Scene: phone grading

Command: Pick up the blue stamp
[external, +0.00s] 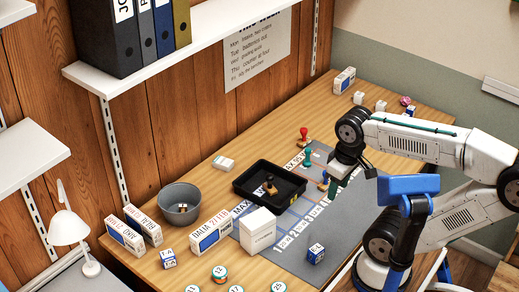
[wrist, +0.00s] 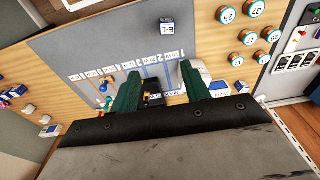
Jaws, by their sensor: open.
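The blue stamp (external: 324,180) stands upright on the grey mat (external: 352,208), just left of my gripper (external: 334,188) in the external view. In the wrist view the blue stamp (wrist: 103,87) shows left of the left green finger, outside the gap. My gripper (wrist: 159,68) is open, with its green fingers apart over the mat's printed lines and nothing held between them. A green-handled stamp (external: 308,157) and a red-handled stamp (external: 304,135) stand farther back. How high the fingertips are above the mat is hard to tell.
A black tray (external: 246,196) holding a dark stamp sits left of the blue stamp. A labelled blue-white cube (external: 316,253) rests on the mat.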

